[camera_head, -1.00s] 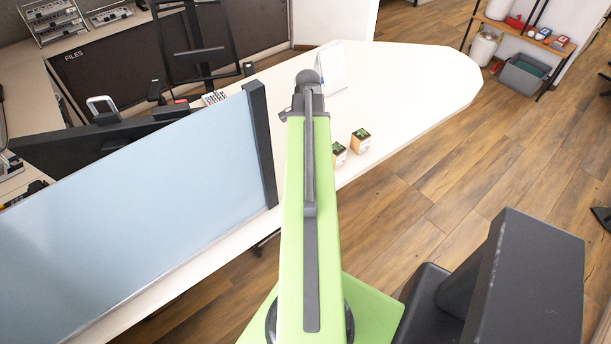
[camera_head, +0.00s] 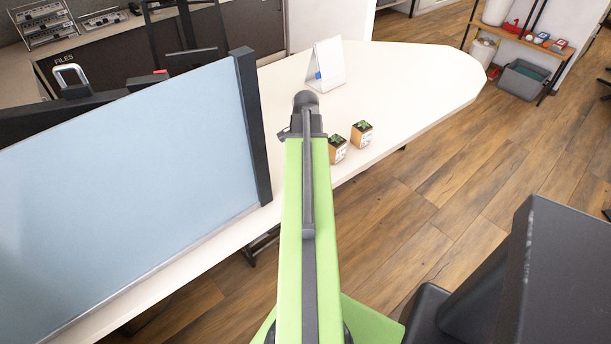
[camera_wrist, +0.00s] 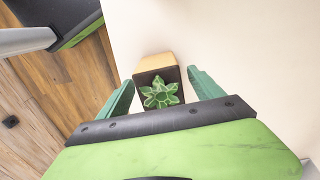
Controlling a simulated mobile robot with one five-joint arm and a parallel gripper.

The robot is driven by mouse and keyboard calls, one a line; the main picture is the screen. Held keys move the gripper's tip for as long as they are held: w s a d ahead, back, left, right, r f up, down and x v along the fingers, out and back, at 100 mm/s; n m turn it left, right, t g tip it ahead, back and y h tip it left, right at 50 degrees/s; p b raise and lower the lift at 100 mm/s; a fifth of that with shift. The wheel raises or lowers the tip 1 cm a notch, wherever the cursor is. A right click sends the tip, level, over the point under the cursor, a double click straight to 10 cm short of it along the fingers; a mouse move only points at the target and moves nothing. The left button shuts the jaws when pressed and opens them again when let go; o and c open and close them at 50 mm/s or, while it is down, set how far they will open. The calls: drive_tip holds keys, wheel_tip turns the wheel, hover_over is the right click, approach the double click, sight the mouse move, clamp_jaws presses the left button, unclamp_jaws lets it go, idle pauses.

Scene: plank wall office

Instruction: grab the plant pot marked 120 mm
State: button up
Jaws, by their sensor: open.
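Two small square tan plant pots with green succulents and white labels stand on the white table, the nearer pot (camera_head: 338,155) beside my arm and the farther pot (camera_head: 362,139) to its right. The labels are too small to read, so I cannot tell which is marked 120 mm. In the wrist view one tan pot (camera_wrist: 155,66) with a green plant (camera_wrist: 160,93) lies between the two green fingers of my gripper (camera_wrist: 161,76). The fingers are open, with a gap visible on the right side. Which of the two pots this is cannot be told. The head view does not show my fingers.
The white table (camera_head: 420,85) is mostly bare to the right, with a white folded stand card (camera_head: 326,65) at the back. A blue-grey divider panel (camera_head: 120,170) with a dark post (camera_head: 253,125) stands left of my arm. Wooden floor (camera_head: 430,185) lies beyond the table's edge.

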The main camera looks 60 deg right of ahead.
wheel_tip(320, 180, down, 2)
drive_tip(key=shift+f+b, duration=0.25)
drive_tip(key=shift+b, duration=0.3)
drive_tip(key=shift+r, duration=0.15)
clamp_jaws()
